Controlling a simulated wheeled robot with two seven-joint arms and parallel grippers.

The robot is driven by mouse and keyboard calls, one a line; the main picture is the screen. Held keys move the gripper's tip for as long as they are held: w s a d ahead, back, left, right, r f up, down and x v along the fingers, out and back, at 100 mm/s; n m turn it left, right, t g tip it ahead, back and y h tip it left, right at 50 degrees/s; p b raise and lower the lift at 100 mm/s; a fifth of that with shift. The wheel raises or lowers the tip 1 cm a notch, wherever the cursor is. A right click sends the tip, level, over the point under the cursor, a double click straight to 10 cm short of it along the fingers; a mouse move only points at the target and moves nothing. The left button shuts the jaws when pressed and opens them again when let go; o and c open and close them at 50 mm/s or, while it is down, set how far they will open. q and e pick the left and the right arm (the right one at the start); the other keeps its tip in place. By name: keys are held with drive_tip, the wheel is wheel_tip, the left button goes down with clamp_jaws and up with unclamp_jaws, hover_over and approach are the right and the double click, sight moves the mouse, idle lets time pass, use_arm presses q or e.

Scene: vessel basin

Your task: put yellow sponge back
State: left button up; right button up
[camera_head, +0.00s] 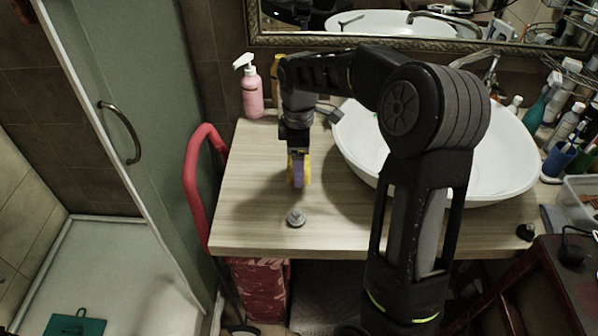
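The yellow sponge (307,170) has a purple face and hangs upright below my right gripper (298,154). My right arm comes in from the lower right and reaches left over the counter. The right gripper appears shut on the sponge, though its fingers are partly hidden by it. The sponge is over the wooden counter (245,210), left of the white basin (510,165); I cannot tell whether its lower edge touches the wood. My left gripper is not in view.
A pink pump bottle (252,95) stands at the counter's back left, with a yellow item (275,75) beside it, mostly behind my arm. A small grey knob (296,217) lies near the front. Bottles and a blue cup (560,158) crowd the right. The left counter is clear.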

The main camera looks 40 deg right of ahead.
drive_tip(key=shift+f, duration=0.1)
drive_tip(key=shift+f, duration=1.75)
drive_tip(key=shift+f, duration=0.2)
drive_tip(key=o, duration=1.3)
drive_tip(key=shift+c, duration=0.2)
wheel_tip(320, 180, up, 12)
drive_tip(key=shift+r, duration=0.25)
